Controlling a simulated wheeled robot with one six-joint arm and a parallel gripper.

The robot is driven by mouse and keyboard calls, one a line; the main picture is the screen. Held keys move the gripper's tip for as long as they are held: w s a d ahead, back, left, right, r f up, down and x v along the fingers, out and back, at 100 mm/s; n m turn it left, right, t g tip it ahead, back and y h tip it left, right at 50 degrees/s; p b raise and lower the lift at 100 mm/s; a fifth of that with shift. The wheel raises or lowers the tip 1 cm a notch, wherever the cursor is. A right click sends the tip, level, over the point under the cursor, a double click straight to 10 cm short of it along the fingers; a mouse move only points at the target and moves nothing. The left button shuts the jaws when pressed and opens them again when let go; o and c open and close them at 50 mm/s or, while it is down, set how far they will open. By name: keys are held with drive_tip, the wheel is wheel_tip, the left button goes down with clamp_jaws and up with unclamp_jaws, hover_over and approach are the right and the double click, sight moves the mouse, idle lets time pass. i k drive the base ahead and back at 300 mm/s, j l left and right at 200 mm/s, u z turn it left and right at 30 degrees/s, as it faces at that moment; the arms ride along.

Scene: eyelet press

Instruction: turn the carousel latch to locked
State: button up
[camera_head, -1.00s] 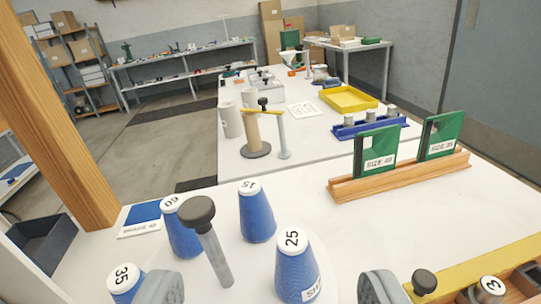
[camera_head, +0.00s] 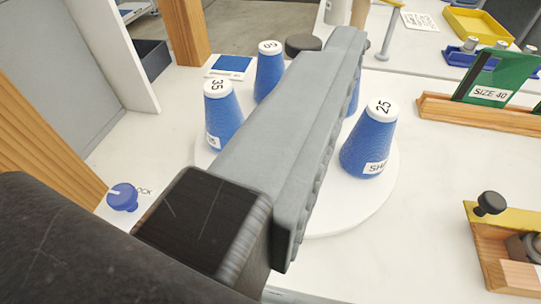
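The round white carousel (camera_head: 350,212) stands on the bench with blue cones on it. The black knob (camera_head: 302,43) of its centre post shows behind my gripper. A small blue knob (camera_head: 123,197), which looks like the latch, sits at the left on the white surface. Letters reading "OCK" are beside it; the rest of the label is hidden, and I cannot tell its setting. My gripper (camera_head: 335,55) crosses the middle of the view as a long grey finger with a ridged side, covering part of the carousel. A second finger cannot be made out. The knob is apart from it.
A wooden post (camera_head: 185,30) and a slanted wooden beam (camera_head: 45,150) are at the left. A wooden rack with green plates (camera_head: 490,115) is at the right.

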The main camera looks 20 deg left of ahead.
sight(123, 197)
drive_tip(key=k+j+u, duration=0.1)
drive_tip(key=u, duration=0.3)
drive_tip(key=k+j+u, duration=0.1)
drive_tip(key=j+u, duration=0.15)
drive_tip(key=u, duration=0.2)
